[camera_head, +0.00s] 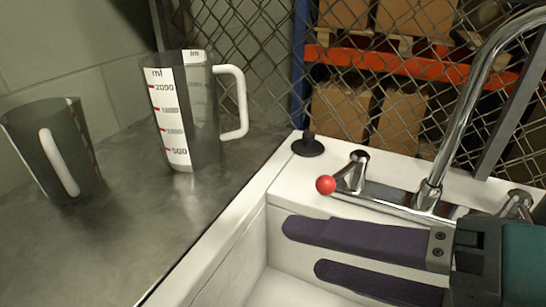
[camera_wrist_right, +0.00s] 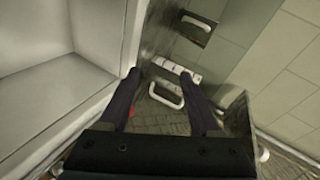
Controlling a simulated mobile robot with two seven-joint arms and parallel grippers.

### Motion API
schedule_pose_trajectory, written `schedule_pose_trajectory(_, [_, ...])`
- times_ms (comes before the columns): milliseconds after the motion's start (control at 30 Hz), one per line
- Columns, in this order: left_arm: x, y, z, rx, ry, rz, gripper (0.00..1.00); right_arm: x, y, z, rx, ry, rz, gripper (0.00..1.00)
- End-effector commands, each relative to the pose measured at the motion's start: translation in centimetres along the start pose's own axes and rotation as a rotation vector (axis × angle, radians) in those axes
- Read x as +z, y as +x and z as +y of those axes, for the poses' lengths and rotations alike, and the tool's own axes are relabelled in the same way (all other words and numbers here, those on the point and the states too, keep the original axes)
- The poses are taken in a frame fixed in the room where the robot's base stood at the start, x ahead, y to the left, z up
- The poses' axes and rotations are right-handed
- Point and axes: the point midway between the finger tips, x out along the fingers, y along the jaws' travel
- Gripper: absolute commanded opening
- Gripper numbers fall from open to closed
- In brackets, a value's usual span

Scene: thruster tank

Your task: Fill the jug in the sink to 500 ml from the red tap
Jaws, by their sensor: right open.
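A clear grey measuring jug (camera_head: 205,125) with a white scale and white handle stands upright on the grey counter, left of the sink (camera_head: 235,240). I see no water in it. Its white handle also shows between my fingers in the right wrist view (camera_wrist_right: 167,98). The red tap knob (camera_head: 326,185) sits on a chrome lever at the sink's back rim. The chrome spout (camera_head: 462,110) rises to its right. My right gripper (camera_head: 302,248) is open and empty over the sink, its dark fingers pointing left toward the counter. My left gripper is out of view.
A second grey jug (camera_head: 30,150) with a white handle stands farther left on the counter. A black plug-like knob (camera_head: 308,146) sits on the sink's back-left corner. A wire fence (camera_head: 260,60) stands behind. The counter front is clear.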

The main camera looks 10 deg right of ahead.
Motion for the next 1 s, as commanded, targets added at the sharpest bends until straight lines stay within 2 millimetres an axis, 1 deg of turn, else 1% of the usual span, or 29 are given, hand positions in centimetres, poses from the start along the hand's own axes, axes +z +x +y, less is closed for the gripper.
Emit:
schedule_pose_trajectory(33, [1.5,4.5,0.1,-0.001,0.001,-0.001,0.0,-0.4,1.9,3.0,-0.081,0.13,0.036,0.64])
schedule_pose_trajectory(100, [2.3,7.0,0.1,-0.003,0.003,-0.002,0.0,-2.2,2.6,4.1,-0.193,0.332,0.089,0.64])
schedule_pose_trajectory(200, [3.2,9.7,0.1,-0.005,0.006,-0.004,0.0,-5.1,3.0,5.7,-0.319,0.584,0.16,0.64])
schedule_pose_trajectory(300, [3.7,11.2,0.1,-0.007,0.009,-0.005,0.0,-7.4,2.9,7.1,-0.403,0.765,0.215,0.64])
schedule_pose_trajectory(433, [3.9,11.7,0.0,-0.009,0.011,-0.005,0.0,-9.1,2.6,7.8,-0.455,0.885,0.253,0.64])
schedule_pose_trajectory(567, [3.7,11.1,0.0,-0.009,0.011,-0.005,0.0,-9.9,3.0,7.3,-0.468,0.909,0.262,0.64])
schedule_pose_trajectory(667, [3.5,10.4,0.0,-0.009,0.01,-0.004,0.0,-10.5,4.2,6.7,-0.468,0.906,0.26,0.64])
schedule_pose_trajectory(800, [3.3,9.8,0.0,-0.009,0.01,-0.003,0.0,-11.5,6.5,5.9,-0.469,0.905,0.259,0.64])
schedule_pose_trajectory(1000, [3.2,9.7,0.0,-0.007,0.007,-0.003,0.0,-12.7,9.4,5.3,-0.466,0.904,0.258,0.64])
